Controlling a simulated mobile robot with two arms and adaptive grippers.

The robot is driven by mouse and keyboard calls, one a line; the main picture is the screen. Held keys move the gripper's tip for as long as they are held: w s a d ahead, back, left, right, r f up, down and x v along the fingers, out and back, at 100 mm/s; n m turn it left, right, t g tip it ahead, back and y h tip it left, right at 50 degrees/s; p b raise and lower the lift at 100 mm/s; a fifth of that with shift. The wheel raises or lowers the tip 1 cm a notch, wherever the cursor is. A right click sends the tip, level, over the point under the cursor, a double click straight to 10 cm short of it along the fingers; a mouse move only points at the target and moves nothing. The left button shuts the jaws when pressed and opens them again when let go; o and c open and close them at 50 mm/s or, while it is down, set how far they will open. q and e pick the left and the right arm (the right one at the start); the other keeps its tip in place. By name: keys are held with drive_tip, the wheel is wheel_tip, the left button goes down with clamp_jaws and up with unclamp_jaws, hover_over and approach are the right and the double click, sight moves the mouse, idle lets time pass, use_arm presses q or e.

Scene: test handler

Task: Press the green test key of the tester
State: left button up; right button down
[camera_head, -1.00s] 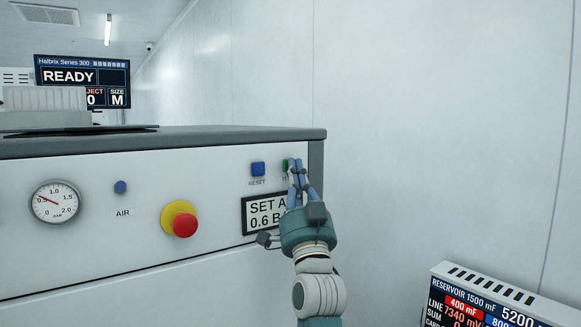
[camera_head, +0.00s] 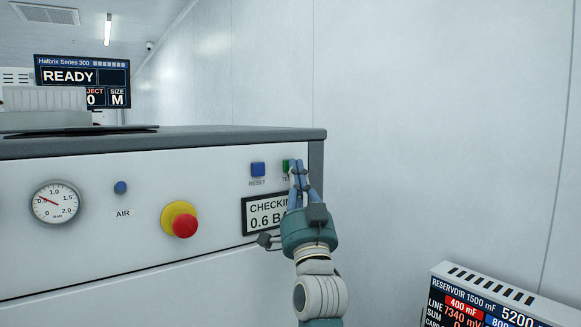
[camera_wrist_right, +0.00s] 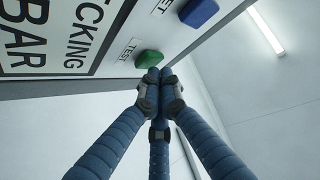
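The green test key (camera_head: 286,165) sits at the right end of the tester's (camera_head: 110,165) white front panel, partly hidden by my right gripper's fingers. I cannot tell whether the tips touch the key. The tester's display (camera_head: 262,216) reads "CHECKIN…" and "0.6 B…", its right part hidden by my gripper. My left gripper is not in view.
The blue reset key (camera_head: 258,169) sits left of the green key. A red stop button (camera_head: 184,226) on a yellow base, a blue air button (camera_head: 120,187) and a gauge (camera_head: 55,202) are further left. A reservoir readout (camera_head: 490,300) stands at lower right.

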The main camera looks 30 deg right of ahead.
drive_tip(key=shift+s, duration=0.4)
drive_tip(key=shift+s, duration=0.1)
drive_tip(key=s, duration=0.4)
drive_tip(key=shift+s+d+p, duration=0.2)
drive_tip(key=shift+s+p, duration=0.1)
drive_tip(key=shift+s, duration=0.1)
idle(0.5)
